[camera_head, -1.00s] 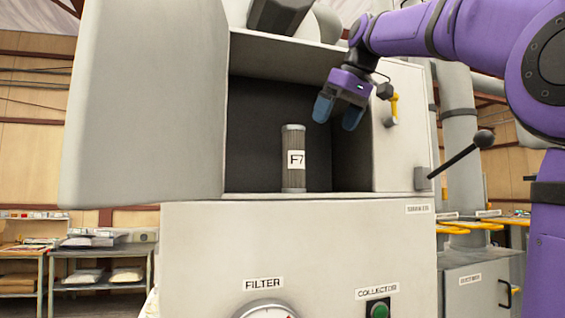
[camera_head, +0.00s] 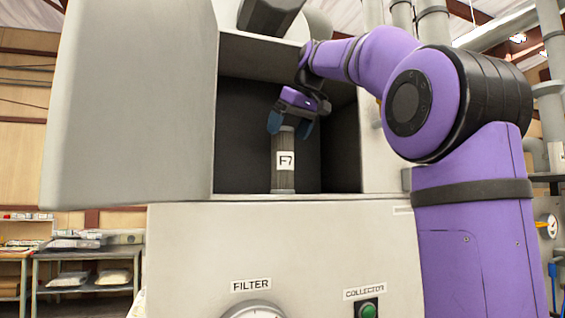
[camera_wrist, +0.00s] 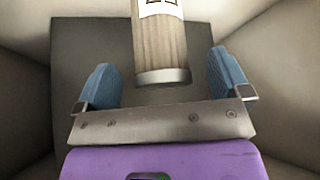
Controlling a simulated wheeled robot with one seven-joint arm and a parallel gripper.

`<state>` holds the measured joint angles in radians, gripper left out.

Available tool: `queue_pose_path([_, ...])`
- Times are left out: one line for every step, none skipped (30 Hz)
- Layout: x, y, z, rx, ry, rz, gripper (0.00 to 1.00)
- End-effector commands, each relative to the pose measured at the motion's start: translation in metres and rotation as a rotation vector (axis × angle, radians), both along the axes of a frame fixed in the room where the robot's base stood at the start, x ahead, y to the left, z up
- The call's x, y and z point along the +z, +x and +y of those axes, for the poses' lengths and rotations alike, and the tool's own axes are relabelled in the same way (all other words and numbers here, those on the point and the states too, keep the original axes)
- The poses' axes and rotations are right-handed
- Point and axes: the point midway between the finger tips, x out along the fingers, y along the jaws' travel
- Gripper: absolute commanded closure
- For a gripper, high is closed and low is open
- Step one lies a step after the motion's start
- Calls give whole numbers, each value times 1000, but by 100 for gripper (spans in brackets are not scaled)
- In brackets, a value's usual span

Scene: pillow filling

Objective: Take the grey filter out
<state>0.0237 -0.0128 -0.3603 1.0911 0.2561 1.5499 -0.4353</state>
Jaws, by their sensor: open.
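The grey filter (camera_head: 283,172), a ribbed cylinder with a white "F7" label, stands upright on the floor of the open cabinet compartment. My gripper (camera_head: 290,126) is inside the compartment at the top of the filter, its blue fingers apart. In the wrist view the filter (camera_wrist: 160,52) lies ahead, between the lines of the two open fingers (camera_wrist: 164,80), with clear gaps to both. The fingers appear not to touch it. The filter's far part is cut off by the wrist picture's top edge.
The cabinet's large door (camera_head: 135,105) stands open on the left. The compartment's dark back wall (camera_head: 243,130) and side walls surround the filter, with free room on both sides. Below are a "FILTER" gauge (camera_head: 254,310) and a green "COLLECTOR" button (camera_head: 368,310). Shelves (camera_head: 85,275) stand at far left.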

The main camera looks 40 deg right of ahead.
Motion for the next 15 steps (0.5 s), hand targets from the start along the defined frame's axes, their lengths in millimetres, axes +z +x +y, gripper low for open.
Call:
queue_pose_path([-6, 5, 1, 1, 1, 2, 5])
queue_pose_path([-9, 7, 1, 1, 1, 1, 5])
queue_pose_path([-14, 9, 1, 1, 1, 2, 5])
queue_pose_path([-17, 11, 1, 1, 1, 1, 5])
queue_pose_path([-20, 13, 2, 1, 1, 1, 5])
queue_pose_path([-23, 14, 2, 1, 1, 1, 5])
queue_pose_path([-24, 15, 2, 1, 1, 1, 5])
queue_pose_path([-25, 16, 2, 0, 0, 0, 5])
queue_pose_path([-25, 17, 2, 0, 0, -1, 5])
queue_pose_path([-25, 17, 2, 0, 0, -1, 5])
queue_pose_path([-25, 17, 2, 0, 0, -1, 5])
queue_pose_path([-25, 17, 2, 0, 0, -1, 5])
queue_pose_path([-25, 17, 2, 0, 0, -1, 5])
queue_pose_path([-25, 17, 2, 0, 0, -1, 5])
queue_pose_path([-25, 17, 2, 0, 0, -1, 14])
